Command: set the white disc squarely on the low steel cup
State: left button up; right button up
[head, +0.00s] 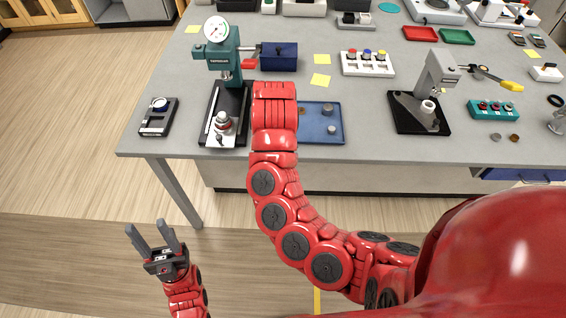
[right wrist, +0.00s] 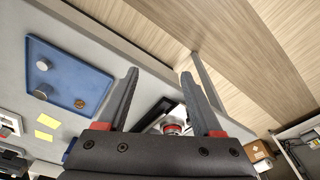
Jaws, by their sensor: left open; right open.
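My left gripper (head: 152,228) is open and empty over the floor in front of the table. My right arm reaches over the table; its gripper is hidden in the head view. In the right wrist view my right gripper (right wrist: 158,74) is open, nothing between its fingertips. A small round white piece with a blue rim (head: 159,104), perhaps the white disc, sits on a black device at the table's left. A low steel round piece with a red ring (head: 222,121), perhaps the steel cup, stands on the gauge stand's base; it also shows in the right wrist view (right wrist: 172,128).
The teal gauge stand (head: 220,56) rises left of my right arm. A blue tray (head: 318,137) with small steel cylinders lies to its right. A grey press (head: 434,82) on a black base and a teal block (head: 493,109) stand farther right. Bare tabletop shows near the front edge.

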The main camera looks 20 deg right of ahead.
jog(key=shift+m, duration=0.6)
jog(key=s+d+f, duration=0.1)
jog(key=s+d+f+b, duration=0.1)
jog(key=s, duration=0.1)
jog(key=shift+s+d+f, duration=0.1)
jog(key=shift+d+f, duration=0.1)
jog(key=shift+d, duration=0.1)
